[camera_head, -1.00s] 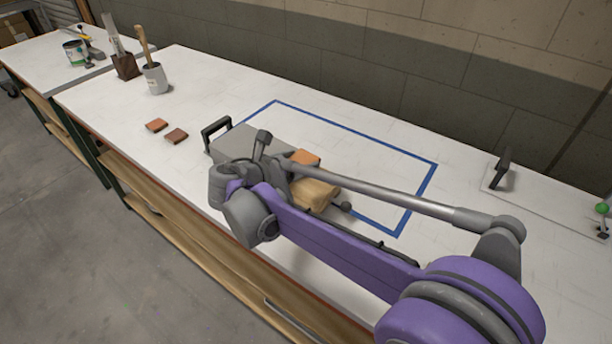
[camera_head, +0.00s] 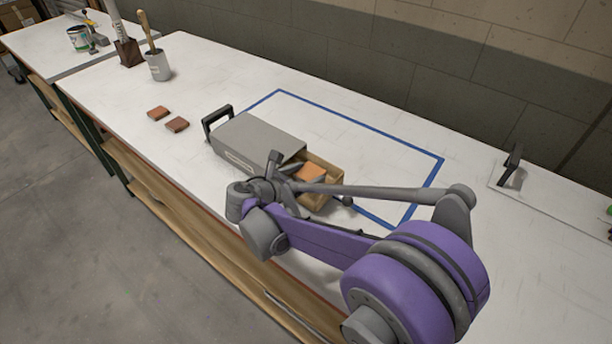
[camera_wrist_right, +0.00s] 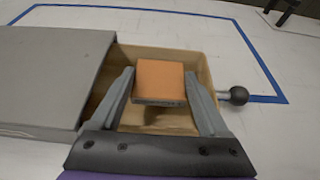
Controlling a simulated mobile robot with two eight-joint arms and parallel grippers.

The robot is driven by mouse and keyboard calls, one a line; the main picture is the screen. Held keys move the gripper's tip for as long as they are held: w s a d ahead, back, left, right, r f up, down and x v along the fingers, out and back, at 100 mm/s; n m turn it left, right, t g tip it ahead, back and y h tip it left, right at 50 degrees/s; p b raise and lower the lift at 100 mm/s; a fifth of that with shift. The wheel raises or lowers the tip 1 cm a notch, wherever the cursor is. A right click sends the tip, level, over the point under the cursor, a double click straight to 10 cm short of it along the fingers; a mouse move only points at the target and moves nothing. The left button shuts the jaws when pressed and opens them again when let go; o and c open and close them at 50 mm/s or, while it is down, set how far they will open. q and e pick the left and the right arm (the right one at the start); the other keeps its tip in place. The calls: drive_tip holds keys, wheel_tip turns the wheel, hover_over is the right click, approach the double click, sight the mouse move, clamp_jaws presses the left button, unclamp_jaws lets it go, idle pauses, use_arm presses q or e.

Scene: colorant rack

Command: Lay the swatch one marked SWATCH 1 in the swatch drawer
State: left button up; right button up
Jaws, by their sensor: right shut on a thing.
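An orange swatch (camera_head: 309,173) is held between the fingers of my right gripper (camera_wrist_right: 160,82). It also shows in the right wrist view (camera_wrist_right: 160,78); its label is too small to read. The wooden swatch drawer (camera_head: 334,181) stands pulled open from the grey cabinet (camera_head: 255,140). In the right wrist view the swatch is within the outline of the open drawer (camera_wrist_right: 150,53); I cannot tell whether it touches the drawer floor. The drawer's dark round knob (camera_wrist_right: 237,95) is at the right. My left gripper is out of view.
Two reddish-brown swatches (camera_head: 158,113) (camera_head: 177,125) lie left of the cabinet. The cabinet has a black handle (camera_head: 216,117). A blue tape outline (camera_head: 370,125) runs behind it on the white bench. A cup with a brush (camera_head: 158,66) stands at the back left.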

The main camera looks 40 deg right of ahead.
drive_tip(key=shift+f, duration=0.25)
drive_tip(key=shift+f+b, duration=0.5)
drive_tip(key=shift+f, duration=0.05)
drive_tip(key=o, duration=1.2)
drive_tip(key=shift+r, duration=0.2)
drive_tip(key=p+v, duration=0.1)
drive_tip(key=v, duration=1.1)
drive_tip(key=shift+r, duration=0.35)
